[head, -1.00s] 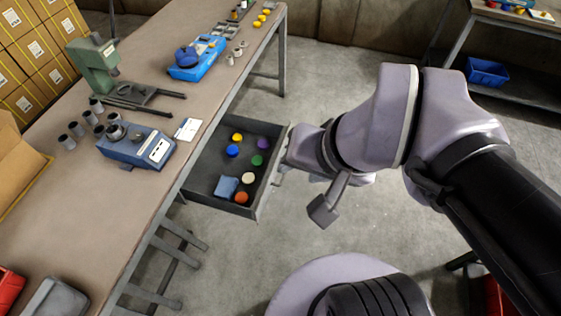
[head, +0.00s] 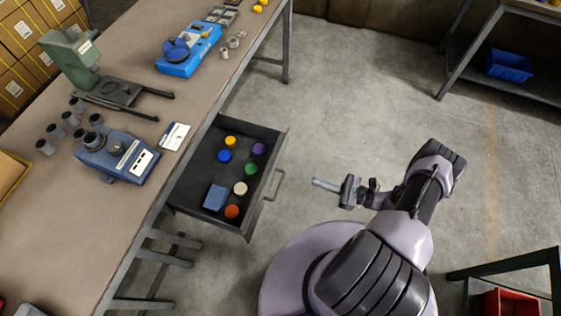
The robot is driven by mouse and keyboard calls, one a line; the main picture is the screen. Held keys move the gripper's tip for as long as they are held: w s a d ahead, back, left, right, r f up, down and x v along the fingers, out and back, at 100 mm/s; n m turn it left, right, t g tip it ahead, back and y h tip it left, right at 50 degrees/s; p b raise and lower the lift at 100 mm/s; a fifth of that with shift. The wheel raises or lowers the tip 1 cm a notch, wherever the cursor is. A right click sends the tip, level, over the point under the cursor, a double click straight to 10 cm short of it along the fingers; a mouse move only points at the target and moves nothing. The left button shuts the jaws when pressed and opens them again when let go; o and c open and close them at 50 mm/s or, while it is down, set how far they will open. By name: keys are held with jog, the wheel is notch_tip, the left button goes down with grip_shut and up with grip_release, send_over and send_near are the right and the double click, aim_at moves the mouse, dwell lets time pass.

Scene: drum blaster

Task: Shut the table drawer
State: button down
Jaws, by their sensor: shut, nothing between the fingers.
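The table drawer (head: 185,209) is a dark grey tray pulled out from under the brown-topped table (head: 60,235). It stands open on the table's right side. Several coloured round pieces and a small blue block (head: 215,197) lie inside it. The drawer's bar handle (head: 275,186) is on its front face, at the right. My gripper (head: 318,183) is shut and empty, to the right of the handle with a gap of floor showing between them. It points left toward the drawer front.
A blue device (head: 190,50), a green stand (head: 72,60) and a blue-grey instrument (head: 120,155) stand on the table. A shelf with a blue bin (head: 509,66) is at the upper right. A red bin (head: 508,303) is at the lower right. The floor between is clear.

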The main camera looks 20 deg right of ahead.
aim_at(273, 168)
jog(key=b+x, duration=0.1)
jog(key=x, duration=1.3)
jog(key=shift+s+b, duration=0.15)
jog(key=shift+b, duration=0.15)
jog(key=shift+a, duration=0.1)
